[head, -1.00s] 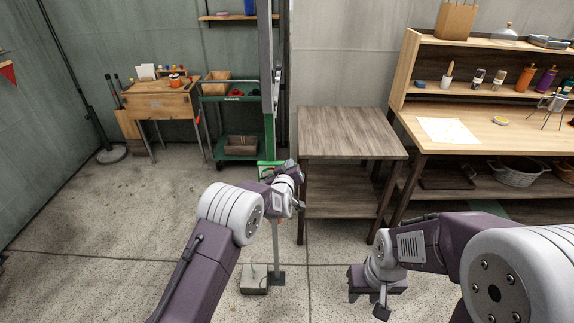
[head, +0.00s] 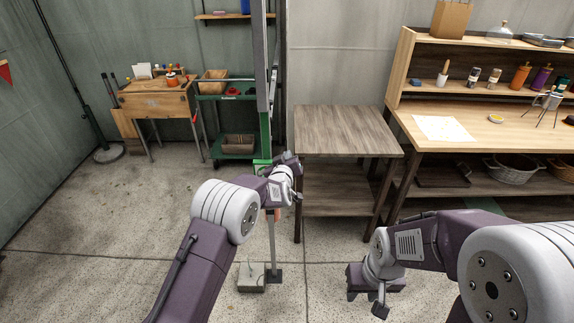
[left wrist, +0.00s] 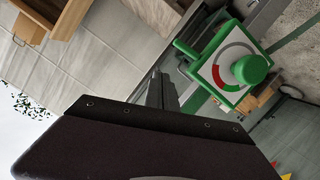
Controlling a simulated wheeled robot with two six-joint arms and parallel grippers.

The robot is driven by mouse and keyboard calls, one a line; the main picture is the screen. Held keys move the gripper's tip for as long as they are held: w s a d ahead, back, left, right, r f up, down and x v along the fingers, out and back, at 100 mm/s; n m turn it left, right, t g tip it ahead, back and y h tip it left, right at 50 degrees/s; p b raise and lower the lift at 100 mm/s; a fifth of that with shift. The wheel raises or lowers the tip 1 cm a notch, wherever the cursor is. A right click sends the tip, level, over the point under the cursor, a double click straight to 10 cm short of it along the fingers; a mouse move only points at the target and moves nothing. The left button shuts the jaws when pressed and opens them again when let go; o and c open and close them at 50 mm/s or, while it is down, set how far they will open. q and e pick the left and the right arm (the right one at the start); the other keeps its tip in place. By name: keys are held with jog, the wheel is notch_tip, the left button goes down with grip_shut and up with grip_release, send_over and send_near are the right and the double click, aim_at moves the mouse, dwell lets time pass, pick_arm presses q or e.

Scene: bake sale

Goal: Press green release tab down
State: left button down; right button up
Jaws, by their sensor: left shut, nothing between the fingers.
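A green-framed box (left wrist: 226,68) with a white face, a red-and-green dial band and a round green knob (left wrist: 251,68) shows in the left wrist view. A short green tab (left wrist: 184,48) sticks out from its left side. In the head view, only part of the green box (head: 262,166) shows on the upright post, behind my left arm. My left gripper (head: 290,159) is shut and empty beside the box. In the left wrist view its dark fingers (left wrist: 160,92) are left of and below the tab, with no visible contact. My right gripper (head: 377,295) hangs low at right, its fingers unclear.
A grey wooden table (head: 345,132) stands just right of the post. A workbench (head: 480,122) with bottles is farther right. A green cart (head: 236,142) and wooden desk (head: 158,100) stand behind at left. The post's weighted foot (head: 251,278) rests on open floor.

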pick_arm(q)
jog(key=d+b+v, duration=0.1)
jog(key=v, duration=0.9)
jog(key=shift+r+b, duration=0.3)
jog(key=shift+b, duration=0.05)
pick_arm(e)
jog(key=shift+s+d+f, duration=0.1)
jog(key=shift+f, duration=0.15)
pick_arm(q)
jog(key=shift+s, duration=0.1)
